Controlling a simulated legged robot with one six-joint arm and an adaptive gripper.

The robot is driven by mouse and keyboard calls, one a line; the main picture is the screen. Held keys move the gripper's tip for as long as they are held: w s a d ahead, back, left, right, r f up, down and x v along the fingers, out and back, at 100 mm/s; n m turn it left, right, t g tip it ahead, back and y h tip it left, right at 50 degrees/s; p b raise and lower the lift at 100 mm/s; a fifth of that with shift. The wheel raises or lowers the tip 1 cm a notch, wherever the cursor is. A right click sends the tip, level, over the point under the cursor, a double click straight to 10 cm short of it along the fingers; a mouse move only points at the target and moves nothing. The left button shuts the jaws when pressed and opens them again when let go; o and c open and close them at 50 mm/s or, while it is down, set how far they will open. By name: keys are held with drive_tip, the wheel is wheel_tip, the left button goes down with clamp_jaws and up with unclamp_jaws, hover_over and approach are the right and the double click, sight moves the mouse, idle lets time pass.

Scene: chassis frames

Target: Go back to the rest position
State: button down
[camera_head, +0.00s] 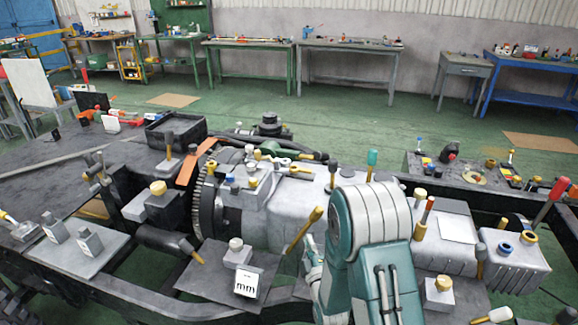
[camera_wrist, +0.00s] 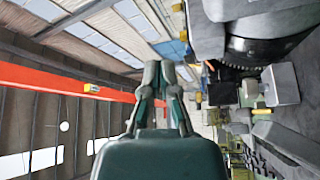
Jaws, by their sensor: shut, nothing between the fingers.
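My gripper (camera_wrist: 158,72) shows in the wrist view, its green fingers closed together with nothing between them. The wrist view is tilted, with roof panels and a red beam filling the left side. In the camera_head view my teal and white arm (camera_head: 378,235) is folded up in front of the chassis (camera_head: 300,200), covering part of it. I cannot make out the fingertips there. The wrist view shows dark and grey chassis parts (camera_wrist: 265,45) to the right of the gripper, apart from it.
The chassis top carries several tools and small blocks, among them a white block marked "mm" (camera_head: 247,284) and a red-handled screwdriver (camera_head: 551,198). Workbenches (camera_head: 350,46) stand along the back wall. The green floor (camera_head: 330,110) between them and the chassis is mostly clear.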

drive_tip(key=s+d+r+m+g+h, duration=0.1)
drive_tip(key=s+d+r+m+g, duration=0.2)
drive_tip(key=r, duration=0.4)
drive_tip(key=s+r+m+g+h, duration=0.25)
drive_tip(key=r+m+g, duration=0.2)
drive_tip(key=r, duration=0.25)
drive_tip(key=s+d+r+m+g, duration=0.1)
drive_tip(key=s+r+m+g, duration=0.1)
drive_tip(key=s, duration=1)
drive_tip(key=s+d+r+m+g, duration=0.1)
drive_tip(key=s+m+g, duration=0.3)
drive_tip(key=s, duration=0.9)
drive_tip(key=r+m, duration=0.1)
drive_tip(key=m, duration=0.1)
drive_tip(key=shift+s+d+r+m+g, duration=0.2)
drive_tip(key=shift+d+r+m+g, duration=0.05)
drive_tip(key=shift+r+m+g, duration=0.1)
